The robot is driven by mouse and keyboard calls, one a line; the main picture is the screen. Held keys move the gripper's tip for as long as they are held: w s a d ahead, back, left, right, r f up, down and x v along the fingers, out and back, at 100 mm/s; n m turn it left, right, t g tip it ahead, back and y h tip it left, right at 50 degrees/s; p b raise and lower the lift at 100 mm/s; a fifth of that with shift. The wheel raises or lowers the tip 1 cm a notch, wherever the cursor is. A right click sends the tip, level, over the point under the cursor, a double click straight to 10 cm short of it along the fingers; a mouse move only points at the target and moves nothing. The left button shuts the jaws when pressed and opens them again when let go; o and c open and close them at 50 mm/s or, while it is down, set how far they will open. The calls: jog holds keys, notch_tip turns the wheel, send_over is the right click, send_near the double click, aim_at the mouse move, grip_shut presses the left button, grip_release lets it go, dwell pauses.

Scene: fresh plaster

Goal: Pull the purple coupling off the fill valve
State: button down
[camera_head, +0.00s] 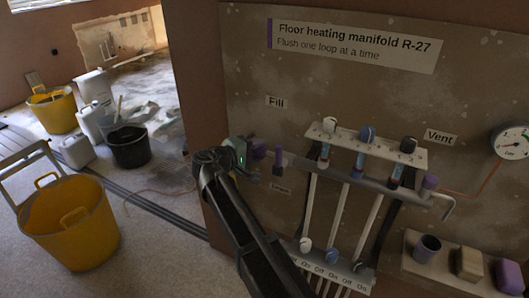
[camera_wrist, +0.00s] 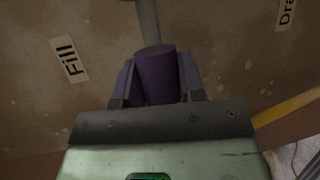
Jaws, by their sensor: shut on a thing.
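The purple coupling (camera_wrist: 158,75) is a dark purple cylinder between the two fingers of my gripper (camera_wrist: 157,82) in the wrist view. A grey pipe (camera_wrist: 148,20) runs up behind its far end; I cannot tell whether they touch. In the head view my gripper (camera_head: 259,150) is at the left end of the manifold, below the "Fill" label (camera_head: 276,101). The fingers hide much of the coupling there.
A gauge (camera_head: 512,142) is at far right. A shelf (camera_head: 430,273) holds a purple cup, a beige block and a purple block. Buckets stand on the floor at left.

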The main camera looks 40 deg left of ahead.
jog(key=shift+a, duration=0.15)
jog(key=c, duration=0.7)
grip_release()
jog(key=shift+s, duration=0.15)
jog(key=p+v, duration=0.2)
jog(key=v, duration=0.8)
jog(key=shift+s+a, duration=0.1)
jog(key=shift+s, duration=0.2)
